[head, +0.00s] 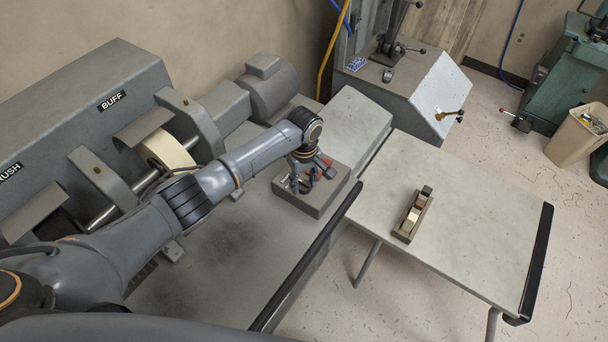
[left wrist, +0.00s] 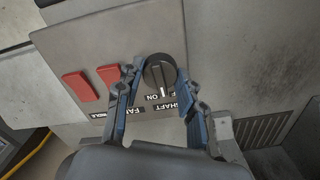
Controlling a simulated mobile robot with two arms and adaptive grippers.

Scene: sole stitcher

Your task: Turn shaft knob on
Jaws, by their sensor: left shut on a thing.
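The shaft knob (left wrist: 158,70) is round and black, on a grey control panel (left wrist: 90,42) in the left wrist view. Its white pointer line points down in that picture, near the lettering "ON" and "SHAFT". My left gripper (left wrist: 160,73) has one blue-padded finger on each side of the knob and is shut on it. In the head view my left gripper (head: 305,180) is over the grey control box (head: 318,205) on the bench and hides the knob. My right gripper is not in view.
A side table (head: 465,210) at right holds a small wooden tray (head: 412,217) and is otherwise clear.

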